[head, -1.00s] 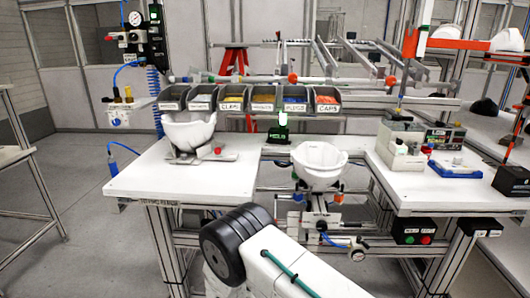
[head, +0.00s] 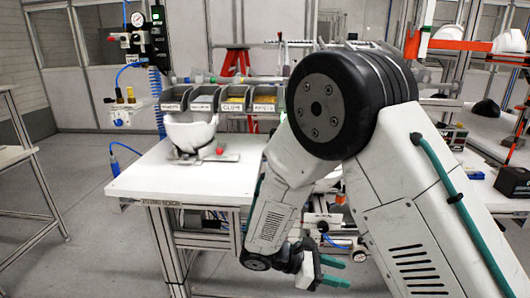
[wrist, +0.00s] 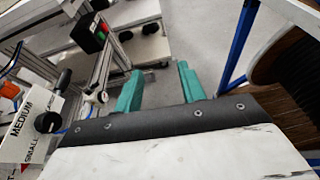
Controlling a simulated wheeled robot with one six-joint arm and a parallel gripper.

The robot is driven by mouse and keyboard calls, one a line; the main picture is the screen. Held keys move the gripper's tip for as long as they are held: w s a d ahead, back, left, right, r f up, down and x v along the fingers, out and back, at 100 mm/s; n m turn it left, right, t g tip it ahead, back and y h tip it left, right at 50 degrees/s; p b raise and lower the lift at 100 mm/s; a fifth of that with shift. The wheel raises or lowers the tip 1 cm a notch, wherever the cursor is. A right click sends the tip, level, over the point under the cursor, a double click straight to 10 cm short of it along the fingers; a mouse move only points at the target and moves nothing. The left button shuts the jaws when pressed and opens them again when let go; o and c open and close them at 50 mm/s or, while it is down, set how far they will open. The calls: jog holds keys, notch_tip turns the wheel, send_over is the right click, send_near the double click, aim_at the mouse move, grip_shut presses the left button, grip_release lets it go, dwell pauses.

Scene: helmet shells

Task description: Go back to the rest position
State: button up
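My gripper (head: 338,272) hangs low in front of the workbench in the head view, at the end of my folded arm. Its two teal fingers stand apart with nothing between them. In the wrist view the open fingers (wrist: 160,88) show with floor and frame parts beyond them. A white helmet shell (head: 190,134) sits on a holder at the left of the bench. A second white shell at the bench middle is mostly hidden behind my arm; only a sliver (head: 329,181) shows.
The white workbench (head: 140,178) stands just beyond my gripper. Labelled bins (head: 203,99) line its back; my arm hides the right ones. The wrist view shows a white block with a black knob marked MEDIUM (wrist: 28,122) at left, and a brown bristly thing (wrist: 285,55) at right.

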jog(key=s+d+r+m+t+y, duration=0.1)
jog(key=s+d+r+m+y, duration=0.3)
jog(key=s+r+m+y, duration=0.3)
jog(key=s+d+r+m+t+y, duration=0.1)
jog(key=s+d+r+m+y, duration=0.4)
jog(key=s+r, duration=0.9)
jog(key=r+m+y, duration=0.1)
jog(key=m+y, duration=0.1)
jog(key=m, duration=0.2)
jog(key=shift+r+m, duration=0.25)
jog(key=shift+m, duration=0.15)
